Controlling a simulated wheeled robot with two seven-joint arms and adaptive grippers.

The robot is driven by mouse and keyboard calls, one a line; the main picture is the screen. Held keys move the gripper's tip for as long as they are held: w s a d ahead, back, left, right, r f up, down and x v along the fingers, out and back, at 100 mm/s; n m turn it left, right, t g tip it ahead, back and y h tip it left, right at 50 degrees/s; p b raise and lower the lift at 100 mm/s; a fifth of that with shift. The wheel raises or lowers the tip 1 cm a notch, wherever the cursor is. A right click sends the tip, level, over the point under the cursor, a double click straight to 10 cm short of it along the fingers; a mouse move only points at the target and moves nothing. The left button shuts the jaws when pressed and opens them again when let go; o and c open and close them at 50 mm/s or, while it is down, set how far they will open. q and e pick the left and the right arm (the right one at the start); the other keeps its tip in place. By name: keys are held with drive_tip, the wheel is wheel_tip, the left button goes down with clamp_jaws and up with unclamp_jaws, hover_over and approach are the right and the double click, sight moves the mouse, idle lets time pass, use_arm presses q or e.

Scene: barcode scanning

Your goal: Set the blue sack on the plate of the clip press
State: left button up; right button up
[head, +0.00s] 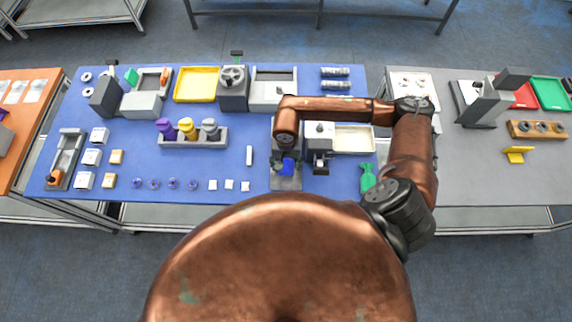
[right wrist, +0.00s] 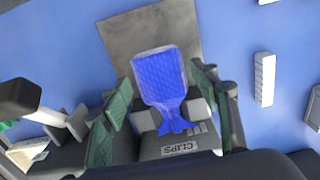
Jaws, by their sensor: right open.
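The blue sack (head: 288,166) is at the clip press, below my right gripper (head: 286,152). In the right wrist view the blue sack (right wrist: 158,78) shows its broad body over the edge of the grey plate (right wrist: 130,35). Its narrow neck lies between two light grey blocks of the clip press (right wrist: 180,149), beside the CLIPS label. My right gripper (right wrist: 155,112) is open, with one green-padded finger on each side of the sack. I cannot tell whether a finger touches it. The plate also shows in the head view (head: 286,184). My left gripper is not in view.
A green sack (head: 367,178) lies at the blue table's right edge. A small dark device (head: 320,160) and a cream tray (head: 353,138) stand right of the press. A white block (head: 249,156) is on its left. Bottles in a grey rack (head: 193,138) stand farther left.

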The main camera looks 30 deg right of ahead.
sight(286, 166)
wheel_tip(286, 166, up, 11)
drive_tip(key=b, duration=0.2)
drive_tip(key=shift+r, duration=0.15)
idle(1.0)
